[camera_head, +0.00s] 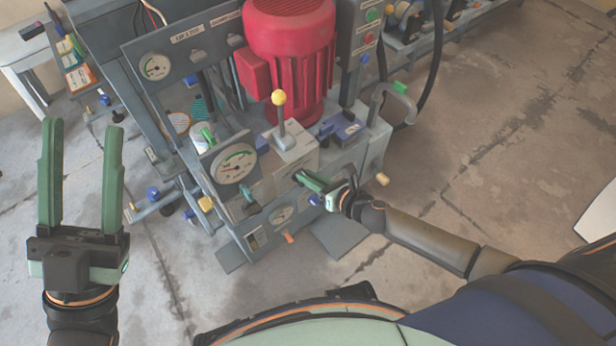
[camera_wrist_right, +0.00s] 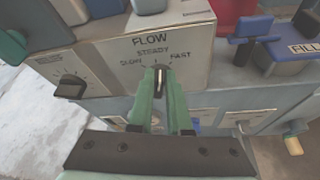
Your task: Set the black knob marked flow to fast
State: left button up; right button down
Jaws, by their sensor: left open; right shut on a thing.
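The black flow knob (camera_wrist_right: 160,84) is on a pale panel (camera_wrist_right: 190,58) in the right wrist view, under the printed words FLOW, SLOW, STEADY and FAST. SLOW is on the left, STEADY at the top and FAST on the right. My right gripper (camera_wrist_right: 160,76) is shut on the knob, one green finger on each side. A light line on the knob points roughly up, near STEADY; the fingers partly hide it. In the head view my right gripper (camera_head: 302,177) is at the machine's front and hides the knob. My left gripper (camera_head: 82,135) is open and empty at the left.
Another black knob (camera_wrist_right: 70,88) with a dial scale is left of the flow knob. A blue handle (camera_wrist_right: 250,30) is at the upper right by a FILL label. A yellow-balled lever (camera_head: 279,98), a gauge (camera_head: 234,164) and a red motor (camera_head: 290,45) stand close by.

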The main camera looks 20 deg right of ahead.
jog(key=shift+w+d+f+m+y+b, duration=0.2)
jog(key=shift+m+y+b, duration=0.45)
jog(key=shift+m, duration=0.3)
jog(key=shift+w+d+f+m+y+b, duration=0.1)
jog(key=shift+w+d+m+y+b, duration=0.1)
jog(key=shift+m+y+b, duration=0.5)
jog(key=shift+r+m, duration=0.1)
jog(key=shift+m, duration=0.35)
jog(key=c, duration=0.9)
grip_release()
jog(key=shift+a, duration=0.1)
jog(key=shift+o, duration=0.2)
